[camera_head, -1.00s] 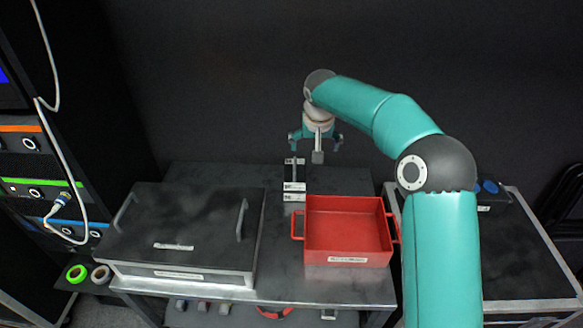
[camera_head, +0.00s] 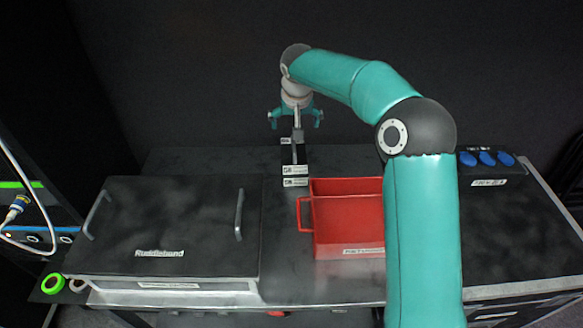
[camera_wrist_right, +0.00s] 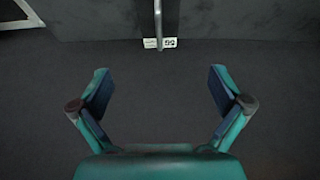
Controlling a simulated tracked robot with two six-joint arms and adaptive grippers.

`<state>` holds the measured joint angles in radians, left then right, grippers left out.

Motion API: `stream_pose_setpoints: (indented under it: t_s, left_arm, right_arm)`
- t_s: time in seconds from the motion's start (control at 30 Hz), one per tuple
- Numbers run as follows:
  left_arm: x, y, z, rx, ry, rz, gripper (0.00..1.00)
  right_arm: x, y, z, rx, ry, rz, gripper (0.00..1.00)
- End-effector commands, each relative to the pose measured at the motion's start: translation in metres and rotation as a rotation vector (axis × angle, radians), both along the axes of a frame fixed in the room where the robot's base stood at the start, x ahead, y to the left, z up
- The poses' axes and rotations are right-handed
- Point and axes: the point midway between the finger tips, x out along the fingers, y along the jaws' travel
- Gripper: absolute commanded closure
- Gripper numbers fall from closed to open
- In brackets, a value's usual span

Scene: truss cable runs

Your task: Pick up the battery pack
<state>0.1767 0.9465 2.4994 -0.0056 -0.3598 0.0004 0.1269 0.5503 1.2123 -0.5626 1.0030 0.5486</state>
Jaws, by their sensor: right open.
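What I take for the battery pack (camera_head: 296,176) is a small dark block with white labels, on the dark table behind the red tray. In the right wrist view a dark block edge with a thin upright bar and a white label (camera_wrist_right: 160,43) shows at the top; it appears to be the same pack. My right gripper (camera_head: 297,118) is open and empty, above and in line with the pack in the head view. Its two fingers (camera_wrist_right: 160,88) are spread wide in the wrist view, with only dark surface between them. My left gripper is not in view.
A red tray (camera_head: 345,187) stands just in front of the block, partly hidden by my right arm. A dark lidded case (camera_head: 165,225) with handles is to the left. Another case (camera_head: 515,235) with blue round parts (camera_head: 487,158) behind it is to the right.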

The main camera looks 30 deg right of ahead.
Motion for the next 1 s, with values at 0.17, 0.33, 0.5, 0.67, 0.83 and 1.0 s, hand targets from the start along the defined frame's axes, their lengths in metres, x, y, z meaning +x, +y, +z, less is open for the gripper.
stream_pose_setpoints:
  t_s: [0.17,0.33,0.5,0.67,0.83,1.0]
  left_arm:
    - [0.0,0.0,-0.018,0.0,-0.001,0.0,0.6]
    - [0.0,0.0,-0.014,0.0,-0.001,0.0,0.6]
    - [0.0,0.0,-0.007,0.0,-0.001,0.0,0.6]
    - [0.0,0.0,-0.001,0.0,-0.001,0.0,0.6]
    - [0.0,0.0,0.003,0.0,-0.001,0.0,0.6]
    - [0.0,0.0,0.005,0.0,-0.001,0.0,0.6]
  right_arm:
    - [0.002,0.001,-0.02,0.0,0.0,0.003,0.0]
    - [0.009,0.0,-0.036,0.0,0.003,0.006,0.0]
    - [0.02,-0.006,-0.069,0.002,0.005,0.007,0.0]
    - [0.032,-0.011,-0.1,0.001,0.004,0.008,0.0]
    - [0.04,-0.015,-0.12,0.0,0.002,0.009,0.0]
    - [0.043,-0.016,-0.128,0.001,0.001,0.01,0.0]
